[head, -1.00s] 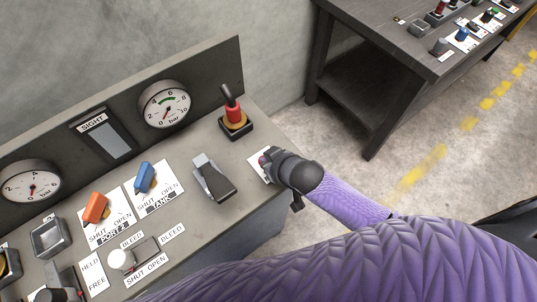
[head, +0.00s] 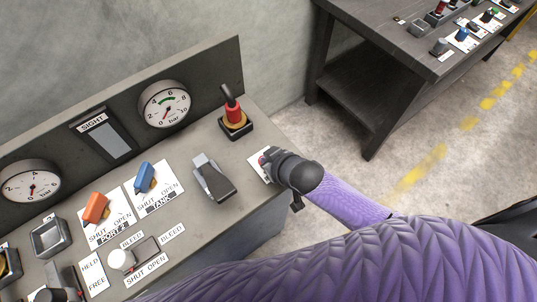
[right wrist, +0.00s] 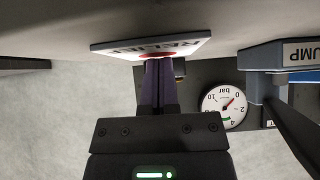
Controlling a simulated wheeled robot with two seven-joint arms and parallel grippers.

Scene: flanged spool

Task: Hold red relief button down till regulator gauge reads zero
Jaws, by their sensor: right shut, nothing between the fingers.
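The red relief button (right wrist: 152,55) shows as a red patch on a white plate (right wrist: 190,45) with upside-down lettering in the right wrist view. My right gripper (right wrist: 158,62) is shut and empty, its fingertips against or very close to the button; actual contact and how far it is pressed are hidden. In the head view my right gripper (head: 268,160) covers most of the button at the panel's right edge. A round bar gauge (head: 164,104) has its red needle near the 0 mark; it also shows in the right wrist view (right wrist: 223,105). My left gripper is not visible.
A second gauge (head: 32,184) is at the left. A red-and-yellow lever (head: 234,117), a black switch (head: 213,178), a blue handle (head: 145,176) and an orange handle (head: 95,208) stand on the panel. Another bench (head: 345,80) is behind, with open floor beside it.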

